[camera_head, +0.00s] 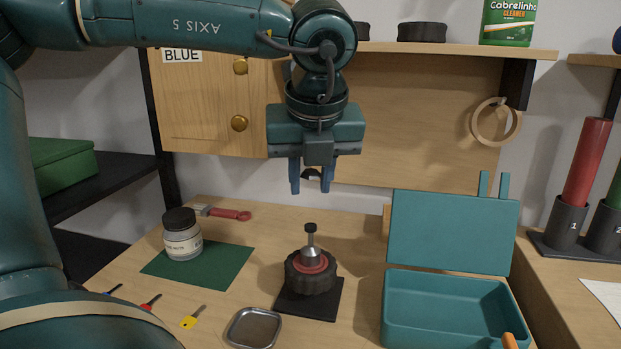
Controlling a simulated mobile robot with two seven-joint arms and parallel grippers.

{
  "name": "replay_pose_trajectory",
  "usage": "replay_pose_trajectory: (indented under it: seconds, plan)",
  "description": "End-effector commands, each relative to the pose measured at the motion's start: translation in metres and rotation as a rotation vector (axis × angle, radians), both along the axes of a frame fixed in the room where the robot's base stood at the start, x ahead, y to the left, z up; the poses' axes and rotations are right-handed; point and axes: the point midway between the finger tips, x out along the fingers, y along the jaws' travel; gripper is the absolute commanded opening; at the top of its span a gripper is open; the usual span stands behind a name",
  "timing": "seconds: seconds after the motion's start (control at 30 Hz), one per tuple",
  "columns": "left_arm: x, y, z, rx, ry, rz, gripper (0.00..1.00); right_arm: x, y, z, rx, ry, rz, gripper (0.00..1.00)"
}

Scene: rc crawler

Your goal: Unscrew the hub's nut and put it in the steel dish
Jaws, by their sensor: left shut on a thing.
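My left gripper (311,182) points down in front of the wooden cabinet, above the hub and clear of it. Its fingers are shut on a small dark piece (311,175), seemingly the nut, partly hidden between them. The hub (310,276) is a black wheel with a red ring, a silver cone and a dark-tipped post, upright on a black square base (318,305). The steel dish (253,328) is a shallow, empty square tray in front and to the left of the hub. My right gripper is not in view.
A labelled jar (182,238) stands on a green mat (222,268), with a red-handled brush (228,213) behind. Several keys (193,317) lie left of the dish. An open teal box (445,283) stands right of the hub. A shelf (450,49) runs above.

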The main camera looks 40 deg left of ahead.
Motion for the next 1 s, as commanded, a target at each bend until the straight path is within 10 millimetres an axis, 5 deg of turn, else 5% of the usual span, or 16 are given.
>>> replay_pose_trajectory:
  seconds: [0.03, 0.17, 1.0]
  plan:
    - [-0.001, 0.0, -0.006, 0.003, 0.007, 0.038, 0.0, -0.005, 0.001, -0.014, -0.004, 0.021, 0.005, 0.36]
    - [0.0, 0.0, -0.005, 0.002, 0.007, 0.144, 0.0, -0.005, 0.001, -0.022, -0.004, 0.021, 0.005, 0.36]
    - [-0.001, 0.0, -0.002, -0.001, 0.008, 0.431, 0.0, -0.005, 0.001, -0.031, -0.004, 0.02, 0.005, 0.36]
